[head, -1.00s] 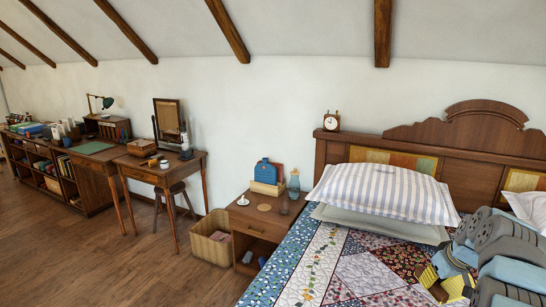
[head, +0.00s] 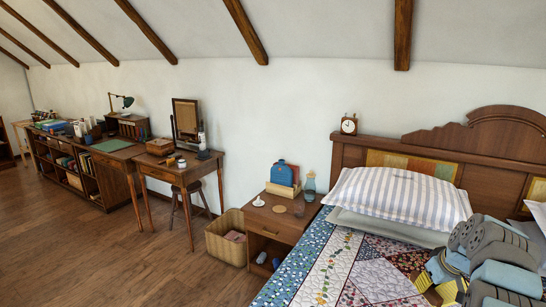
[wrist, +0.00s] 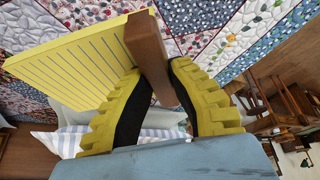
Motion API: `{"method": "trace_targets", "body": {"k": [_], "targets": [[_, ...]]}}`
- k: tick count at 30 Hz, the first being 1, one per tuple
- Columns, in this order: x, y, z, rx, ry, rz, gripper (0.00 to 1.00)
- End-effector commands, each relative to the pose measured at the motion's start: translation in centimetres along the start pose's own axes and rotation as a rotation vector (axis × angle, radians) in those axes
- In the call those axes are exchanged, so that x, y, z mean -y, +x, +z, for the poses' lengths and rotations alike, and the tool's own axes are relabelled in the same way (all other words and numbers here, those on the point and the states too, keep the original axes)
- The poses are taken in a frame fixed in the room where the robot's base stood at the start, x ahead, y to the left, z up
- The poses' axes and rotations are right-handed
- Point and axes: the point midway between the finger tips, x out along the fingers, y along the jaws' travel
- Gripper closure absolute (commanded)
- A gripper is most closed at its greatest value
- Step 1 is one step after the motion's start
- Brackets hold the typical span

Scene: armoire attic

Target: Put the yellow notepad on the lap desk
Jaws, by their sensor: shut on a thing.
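The yellow notepad (wrist: 85,62) has ruled lines on its face and a brown band (wrist: 148,55) along one edge. In the wrist view my gripper (wrist: 157,75) is shut on that brown band between its yellow, black-padded fingers. The notepad is held tilted above the patchwork quilt, sticking out to the left of the fingers. In the head view my gripper (head: 437,284) is at the lower right over the bed, and the notepad is hard to tell from the yellow fingers. I cannot pick out the lap desk in either view.
The bed's quilt (head: 335,270) fills the lower right, with a striped pillow (head: 400,195) by the headboard. A nightstand (head: 265,242) with several objects, a wicker basket (head: 226,240) and a small desk (head: 180,172) stand left of it. The wooden floor (head: 110,255) is clear in front.

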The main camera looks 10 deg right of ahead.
Motion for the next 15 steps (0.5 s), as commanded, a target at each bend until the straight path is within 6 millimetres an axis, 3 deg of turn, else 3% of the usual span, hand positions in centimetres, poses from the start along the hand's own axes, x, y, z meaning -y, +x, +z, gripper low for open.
{"method": "trace_targets", "body": {"k": [15], "targets": [[1.31,0.70,-0.84,0.001,-0.015,-0.010,1.00]]}}
